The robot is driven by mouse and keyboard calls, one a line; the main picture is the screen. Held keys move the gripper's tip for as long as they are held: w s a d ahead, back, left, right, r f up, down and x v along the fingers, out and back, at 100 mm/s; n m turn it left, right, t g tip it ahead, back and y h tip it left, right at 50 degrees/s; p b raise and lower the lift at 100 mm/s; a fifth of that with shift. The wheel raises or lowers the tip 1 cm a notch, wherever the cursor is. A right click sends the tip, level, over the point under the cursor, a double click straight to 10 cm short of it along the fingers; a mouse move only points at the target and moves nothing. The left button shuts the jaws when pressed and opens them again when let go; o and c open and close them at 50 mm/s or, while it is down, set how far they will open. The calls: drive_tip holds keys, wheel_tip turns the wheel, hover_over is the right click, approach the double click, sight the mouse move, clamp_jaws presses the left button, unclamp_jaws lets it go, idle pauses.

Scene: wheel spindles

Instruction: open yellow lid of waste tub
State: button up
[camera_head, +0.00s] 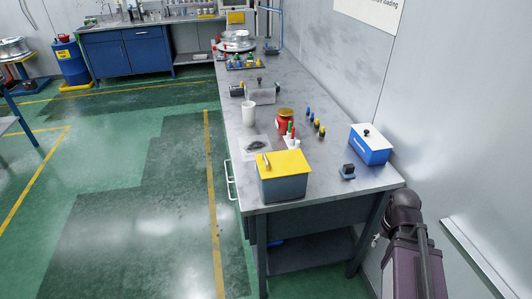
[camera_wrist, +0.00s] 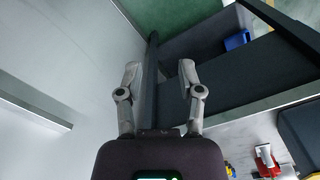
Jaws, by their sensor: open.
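The waste tub (camera_head: 284,187) is a dark grey box at the near end of the workbench. Its flat yellow lid (camera_head: 286,163) is shut on top and has a pale handle near its left edge. My gripper (camera_wrist: 160,75) is open in the wrist view, with nothing between its two fingers. It points past the bench end, away from the tub. In the head view my arm is right of the bench, and the fingers cannot be made out. A dark shape at the right edge of the wrist view may be the tub.
The wall runs close along the right. The floor left of the bench is clear.

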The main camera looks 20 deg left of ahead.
drive_tip(key=w+a+r+n+p, duration=0.2)
drive_tip(key=w+a+r+p, duration=0.4)
drive_tip(key=a, duration=0.7)
drive_tip(key=w+a+r+n+y+p, duration=0.1)
drive_tip(key=w+a+r+n+p, duration=0.1)
drive_tip(key=w+a+r+p, duration=0.4)
drive_tip(key=w+a+r+n+g+p, duration=0.1)
drive_tip(key=w+a+r+p, duration=0.5)
drive_tip(key=a, duration=1.5)
wheel_tip(320, 180, up, 6)
drive_tip(key=n+p, duration=0.1)
drive_tip(key=p, duration=0.4)
drive_tip(key=shift+r+y, duration=0.2)
drive_tip(key=shift+y, duration=0.2)
drive_tip(key=shift+f, duration=0.15)
drive_tip(key=f+b, duration=0.4)
drive_tip(key=s+a+f+b, duration=0.1)
drive_tip(key=f+b, duration=0.3)
drive_tip(key=f, duration=0.1)
drive_tip(key=a+f+b, duration=0.1)
drive_tip(key=f+b, duration=0.3)
drive_tip(key=b, duration=0.1)
drive_tip(key=shift+s+a+f, duration=0.15)
drive_tip(key=shift+s, duration=0.05)
clamp_jaws()
